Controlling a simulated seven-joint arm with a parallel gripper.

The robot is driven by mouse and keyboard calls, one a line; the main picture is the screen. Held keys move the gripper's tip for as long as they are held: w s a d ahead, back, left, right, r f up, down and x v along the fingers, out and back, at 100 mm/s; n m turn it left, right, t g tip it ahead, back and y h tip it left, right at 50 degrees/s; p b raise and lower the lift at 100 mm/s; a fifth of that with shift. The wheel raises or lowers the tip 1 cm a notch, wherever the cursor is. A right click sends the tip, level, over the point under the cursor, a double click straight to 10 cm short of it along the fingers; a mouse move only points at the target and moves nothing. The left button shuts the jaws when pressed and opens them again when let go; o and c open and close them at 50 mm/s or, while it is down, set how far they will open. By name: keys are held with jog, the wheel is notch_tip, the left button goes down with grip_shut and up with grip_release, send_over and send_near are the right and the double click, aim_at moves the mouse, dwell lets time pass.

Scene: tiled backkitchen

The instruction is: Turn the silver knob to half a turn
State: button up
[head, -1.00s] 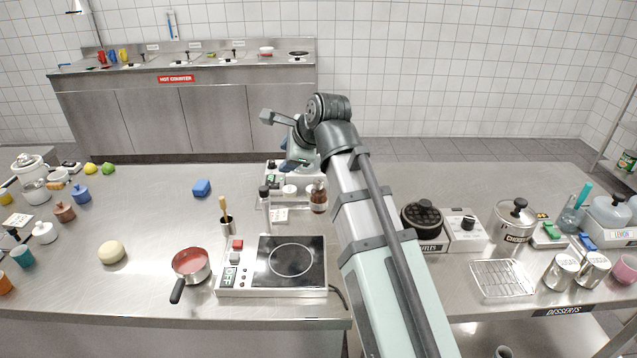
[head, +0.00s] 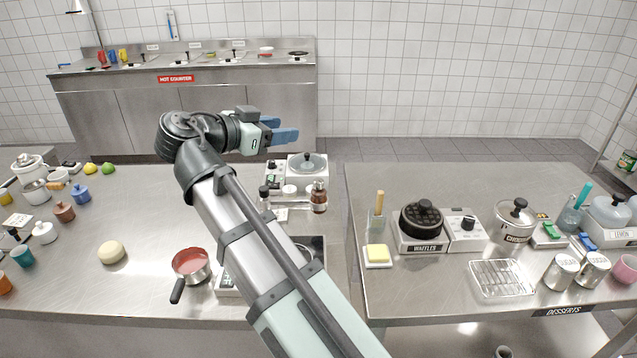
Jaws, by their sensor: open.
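My gripper (head: 284,128) is in the upper middle of the head view, its blue fingers pointing right, apart and empty. It appears above a white appliance (head: 275,177) at the back of the left counter. That appliance has small dark controls on its front and a round lidded pan beside them. A white control box (head: 466,230) by the waffle iron has one dark knob (head: 468,222). I cannot make out which knob is silver. My gripper touches no knob. My arm hides most of the hot plate (head: 318,250) and its control panel.
A brown bottle (head: 319,197) and a dark-capped shaker (head: 264,195) stand in front of the back appliance. A red saucepan (head: 191,262) sits by the hot plate. A waffle iron (head: 421,222) and butter dish (head: 377,255) are on the right counter. A gap separates the counters.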

jog(key=s+a+r+h, duration=0.2)
jog(key=s+r+h, duration=0.1)
jog(key=s+r, duration=0.15)
jog(key=t, duration=0.1)
send_near(318, 180)
jog(key=shift+h, duration=0.3)
jog(key=x, duration=0.6)
jog(key=f+x, duration=0.1)
jog(key=x, duration=0.3)
dwell(0.3)
jog(key=c, duration=0.9)
jog(key=shift+w+g, duration=0.15)
jog(key=shift+g, duration=0.15)
